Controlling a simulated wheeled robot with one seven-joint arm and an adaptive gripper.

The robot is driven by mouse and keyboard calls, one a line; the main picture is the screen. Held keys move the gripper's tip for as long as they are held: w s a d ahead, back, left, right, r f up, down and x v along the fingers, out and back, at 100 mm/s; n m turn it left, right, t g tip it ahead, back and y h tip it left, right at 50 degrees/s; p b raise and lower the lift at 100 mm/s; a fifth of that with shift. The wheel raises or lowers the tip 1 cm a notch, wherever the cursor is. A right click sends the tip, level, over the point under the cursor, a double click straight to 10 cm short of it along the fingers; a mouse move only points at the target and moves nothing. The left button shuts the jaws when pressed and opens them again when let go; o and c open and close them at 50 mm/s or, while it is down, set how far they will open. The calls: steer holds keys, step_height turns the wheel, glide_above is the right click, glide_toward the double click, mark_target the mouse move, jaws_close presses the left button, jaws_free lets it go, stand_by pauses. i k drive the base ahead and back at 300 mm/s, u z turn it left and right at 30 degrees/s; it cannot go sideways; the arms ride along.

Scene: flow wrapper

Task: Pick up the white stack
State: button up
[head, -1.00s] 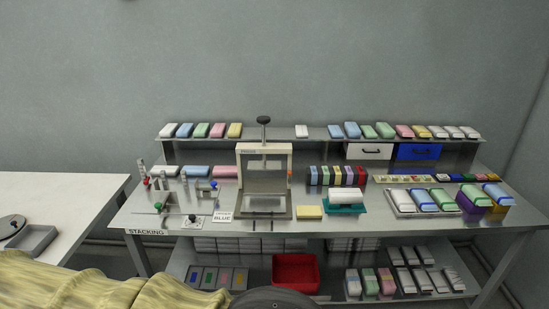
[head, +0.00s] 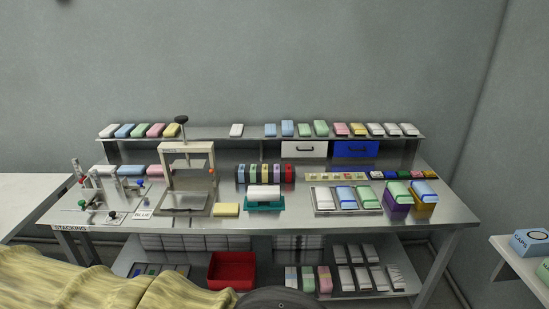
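A white stack (head: 264,191) lies in a teal holder (head: 264,206) on the middle of the steel bench, just right of a yellow block (head: 226,210). Other white stacks are on the upper shelf: a single one (head: 236,130) left of its middle and several at its right end (head: 392,129). Another white one lies at the bench's left (head: 103,170). The frames do not show which one the task means. My gripper is not in view.
A press with a black knob (head: 187,165) stands left of the teal holder. A tray of stacks (head: 346,212) and purple and orange boxes (head: 397,211) are to the right. A red bin (head: 232,271) is on the lower shelf. A side table (head: 520,262) stands far right.

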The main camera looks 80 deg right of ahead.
mark_target(256, 193)
steer(key=z, duration=1.55)
